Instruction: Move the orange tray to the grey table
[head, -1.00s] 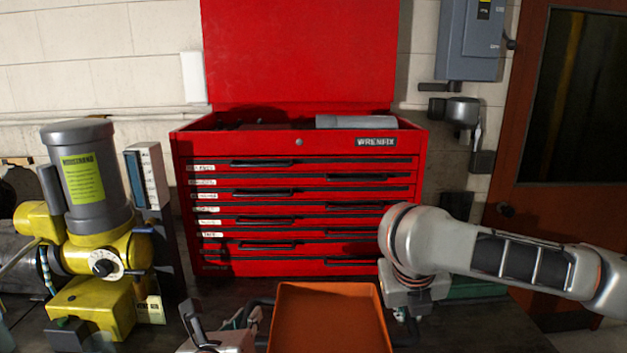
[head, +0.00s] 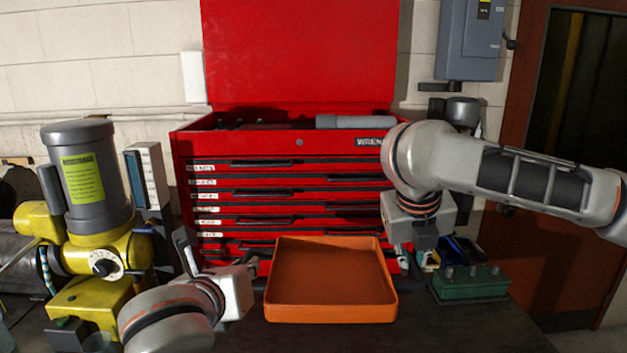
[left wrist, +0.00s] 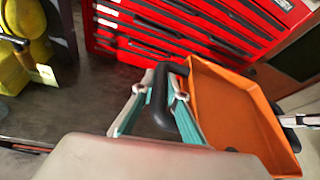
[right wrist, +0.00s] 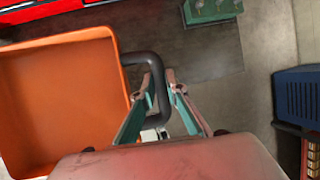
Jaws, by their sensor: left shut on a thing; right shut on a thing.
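The orange tray (head: 330,285) is empty and sits low in the middle of the head view, in front of the red tool chest, roughly level. It also shows at the right of the left wrist view (left wrist: 235,110) and at the left of the right wrist view (right wrist: 55,100). My left gripper (left wrist: 168,85) is shut on the tray's dark left handle (left wrist: 160,100). My right gripper (right wrist: 158,88) is shut on the dark right handle (right wrist: 150,65). In the head view both grippers are partly hidden by my own wrists. I see no grey table for certain.
The red tool chest (head: 300,205) stands behind the tray. A yellow and grey motor (head: 90,220) is on the left. A green block with knobs (head: 470,283) and a blue bin (head: 462,250) are to the right. Dark bench top is bare in front of the tray.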

